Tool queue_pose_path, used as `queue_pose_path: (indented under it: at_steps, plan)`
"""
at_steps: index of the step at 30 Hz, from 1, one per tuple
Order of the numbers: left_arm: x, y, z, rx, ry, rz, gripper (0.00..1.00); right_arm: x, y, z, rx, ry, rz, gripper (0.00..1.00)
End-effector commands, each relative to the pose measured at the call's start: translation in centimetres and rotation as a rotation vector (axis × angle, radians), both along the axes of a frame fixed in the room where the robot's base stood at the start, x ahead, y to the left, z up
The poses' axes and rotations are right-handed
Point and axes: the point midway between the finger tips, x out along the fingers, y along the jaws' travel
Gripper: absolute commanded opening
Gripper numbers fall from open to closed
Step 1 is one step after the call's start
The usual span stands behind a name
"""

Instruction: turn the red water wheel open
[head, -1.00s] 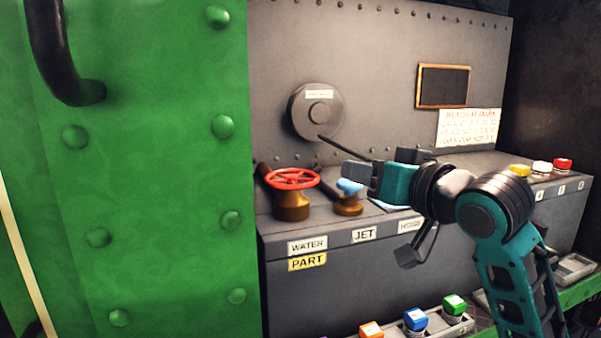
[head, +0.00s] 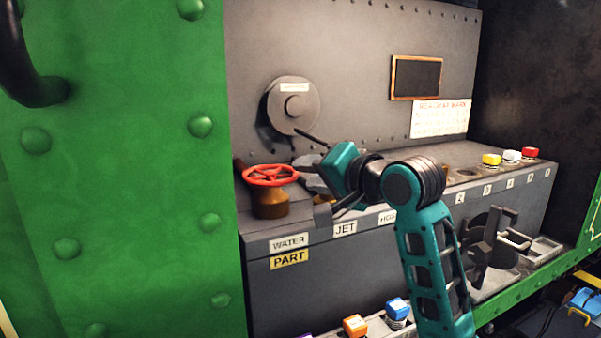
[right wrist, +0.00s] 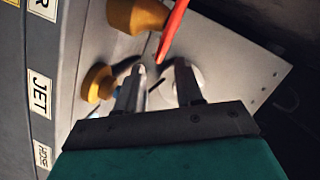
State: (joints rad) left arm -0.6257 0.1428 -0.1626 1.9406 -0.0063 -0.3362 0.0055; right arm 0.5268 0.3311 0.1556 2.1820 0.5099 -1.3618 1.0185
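The red water wheel (head: 271,175) lies flat on top of a brass valve body (head: 270,205), above the WATER label (head: 289,243) at the console's left end. My right gripper (head: 312,180) is just right of the wheel and seems apart from it. In the right wrist view the two fingers (right wrist: 158,78) are spread with an empty gap. There the wheel shows edge-on as a red bar (right wrist: 172,30) beyond the fingertips, beside its brass body (right wrist: 135,15). The gripper's teal body hides the jet valve in the head view. My left gripper is not in view.
A green riveted wall (head: 120,180) stands close left of the wheel. A round grey fitting (head: 293,105) is on the panel behind. The jet valve's brass body (right wrist: 98,84) is near the fingers. Coloured buttons (head: 510,156) line the console's right end.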

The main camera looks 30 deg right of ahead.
Motion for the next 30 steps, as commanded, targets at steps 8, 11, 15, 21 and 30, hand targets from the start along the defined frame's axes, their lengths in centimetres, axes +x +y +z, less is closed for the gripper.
queue_pose_path:
  at_steps: [8,11,15,21,30]
  plan:
    - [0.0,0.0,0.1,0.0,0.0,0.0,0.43,3.1,0.5,-0.7,-0.001,0.001,0.0,0.36]
    - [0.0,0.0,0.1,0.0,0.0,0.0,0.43,3.4,0.6,-0.7,-0.002,-0.002,0.0,0.36]
    - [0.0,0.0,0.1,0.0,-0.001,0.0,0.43,3.4,0.6,-0.7,-0.002,-0.002,0.0,0.36]
    - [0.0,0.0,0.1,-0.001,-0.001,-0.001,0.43,3.4,0.6,-0.7,-0.002,-0.001,0.0,0.27]
    - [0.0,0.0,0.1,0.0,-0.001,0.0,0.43,3.4,0.6,-0.8,-0.002,0.001,-0.001,0.0]
